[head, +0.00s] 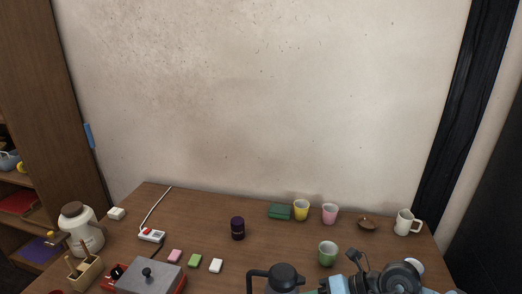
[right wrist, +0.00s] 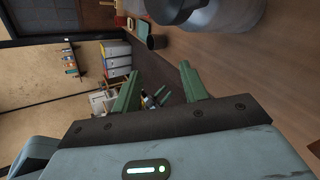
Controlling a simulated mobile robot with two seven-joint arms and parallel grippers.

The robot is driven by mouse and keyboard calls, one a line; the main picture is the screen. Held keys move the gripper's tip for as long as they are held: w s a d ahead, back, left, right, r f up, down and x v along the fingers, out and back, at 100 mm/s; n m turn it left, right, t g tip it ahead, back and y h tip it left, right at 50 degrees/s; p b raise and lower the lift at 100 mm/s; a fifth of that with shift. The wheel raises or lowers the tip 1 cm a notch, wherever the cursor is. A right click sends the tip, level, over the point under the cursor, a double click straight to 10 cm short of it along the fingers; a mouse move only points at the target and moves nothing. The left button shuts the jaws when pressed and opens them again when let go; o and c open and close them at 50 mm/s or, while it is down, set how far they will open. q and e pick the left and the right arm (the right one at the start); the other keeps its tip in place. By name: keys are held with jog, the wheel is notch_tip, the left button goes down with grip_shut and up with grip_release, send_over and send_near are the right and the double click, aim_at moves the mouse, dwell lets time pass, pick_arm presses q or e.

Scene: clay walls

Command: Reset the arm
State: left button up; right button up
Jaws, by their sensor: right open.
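My right gripper (right wrist: 158,84) shows in the right wrist view with its two green fingers spread apart and nothing between them. Past the fingers, that view shows the floor and room, turned on its side. The fingers cannot be made out there. My left arm and gripper are not in view.
A shelf (head: 35,120) stands left. The table's middle is fairly clear.

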notch_tip(320, 180, up, 10)
jog(key=a+r+m+t+y, duration=0.1)
jog(key=a+m+t+y, duration=0.1)
jog(key=m+t+y, duration=0.65)
jog(key=s+d+f+m+t+h, duration=0.2)
jog(key=d+f+m+h, duration=0.45)
jog(key=m+h, duration=0.4)
jog(key=s+d+f+m+t+h, duration=0.25)
jog(key=d+f+m+h, duration=0.25)
jog(key=d+m+h, duration=0.45)
jog(key=s+f+m+g, duration=0.4)
jog(key=s+f+g, duration=0.3)
jog(key=s, duration=0.5)
jog(key=s+f+m+g, duration=0.3)
jog(key=s+f+g, duration=0.4)
jog(key=s, duration=0.6)
jog(key=w+a+f+t+y, duration=0.2)
jog(key=w+f+t, duration=0.4)
jog(key=f, duration=0.3)
jog(key=shift+a+f+t, duration=0.4)
jog(key=shift+a+t, duration=0.4)
